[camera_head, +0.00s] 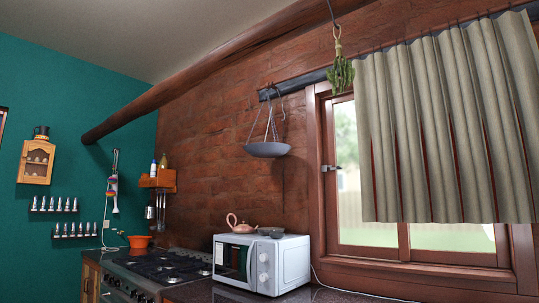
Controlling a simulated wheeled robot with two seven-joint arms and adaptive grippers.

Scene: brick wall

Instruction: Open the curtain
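A grey-beige pleated curtain (445,130) hangs from a dark rod (300,82) over the window at the right of the head view. It covers most of the upper and right part of the window. A strip of glass (350,190) shows at its left, and more glass shows below its hem. The curtain's right end runs to the edge of the view. Neither of my grippers is in view.
A white microwave (262,262) with a pink teapot (241,225) and a dark bowl (272,233) on top stands left of the window. A stove (165,266) is farther left. A hanging pan (267,149) and a herb bundle (340,75) hang near the rod.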

